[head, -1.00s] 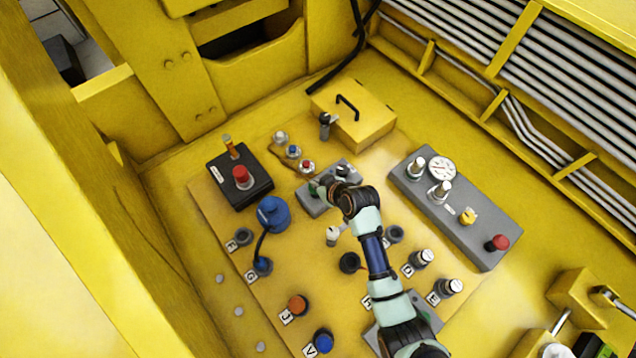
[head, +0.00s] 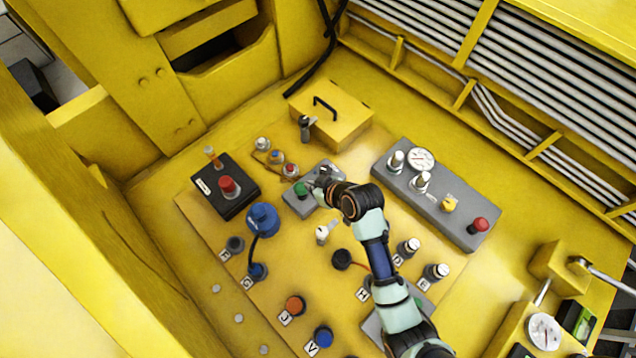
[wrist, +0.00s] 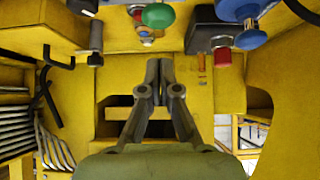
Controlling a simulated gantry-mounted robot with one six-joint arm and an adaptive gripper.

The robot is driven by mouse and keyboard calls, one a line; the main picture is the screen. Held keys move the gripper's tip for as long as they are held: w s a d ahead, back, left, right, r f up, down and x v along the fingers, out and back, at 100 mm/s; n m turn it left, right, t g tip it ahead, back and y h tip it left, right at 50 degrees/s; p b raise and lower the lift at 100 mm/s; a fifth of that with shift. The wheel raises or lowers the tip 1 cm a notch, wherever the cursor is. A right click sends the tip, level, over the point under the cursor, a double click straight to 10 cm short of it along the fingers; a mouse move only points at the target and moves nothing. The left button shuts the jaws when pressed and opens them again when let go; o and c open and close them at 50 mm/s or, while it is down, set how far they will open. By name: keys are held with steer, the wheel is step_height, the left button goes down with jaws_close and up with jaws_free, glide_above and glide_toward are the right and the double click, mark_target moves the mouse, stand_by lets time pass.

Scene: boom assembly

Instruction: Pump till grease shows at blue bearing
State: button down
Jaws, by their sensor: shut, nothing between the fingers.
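A grey box (head: 313,203) carries a green button (head: 301,189), which also shows large in the wrist view (wrist: 158,15). My gripper (head: 319,181) is shut and empty, just right of the green button; its closed fingertips show below the button in the wrist view (wrist: 160,64). Whether they touch the box is unclear. Left of the box stand three small fittings on a brown strip: a pale one (head: 263,143), a blue one (head: 277,156) and a red one (head: 291,170). The blue one is the likely blue bearing. It is too small to tell whether grease shows there.
A black box with a red button (head: 229,186) and a blue cap unit (head: 263,218) stand left. A yellow box with a black handle (head: 326,107) is behind. A grey panel with a gauge (head: 421,159) is right. Several labelled knobs fill the front.

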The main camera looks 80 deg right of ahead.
steer(key=shift+v, duration=1.85)
steer(key=shift+w, duration=0.1)
